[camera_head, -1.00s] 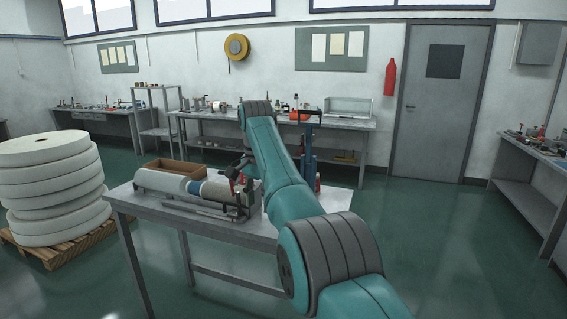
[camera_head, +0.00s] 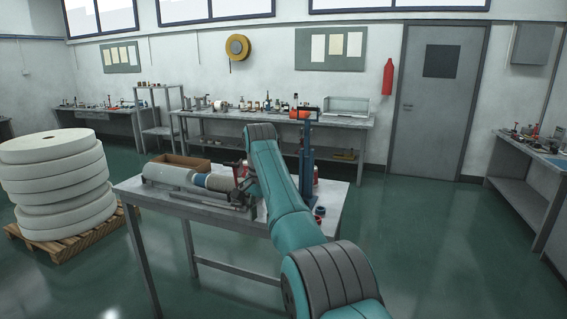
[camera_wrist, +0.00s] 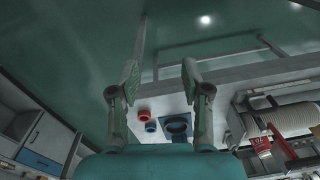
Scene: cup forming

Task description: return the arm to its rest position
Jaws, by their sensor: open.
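My gripper (camera_wrist: 158,82) shows in the wrist view with its two green fingers spread apart and nothing between them. It is over the near edge of the metal table (camera_head: 240,228), with green floor beyond. In the head view my teal arm reaches forward to the table, and the gripper itself is mostly hidden behind it. A red ring-shaped part (camera_wrist: 144,115) and a blue one (camera_wrist: 151,127) lie on the table close to the fingers, apart from them. They also show beside the arm in the head view.
A machine with a pale roll (camera_head: 168,175) stands on the table, with a brown box (camera_head: 182,162) behind it. A blue post (camera_head: 307,160) rises right of my arm. Stacked white rolls (camera_head: 58,180) sit on a pallet at left. The floor at right is clear.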

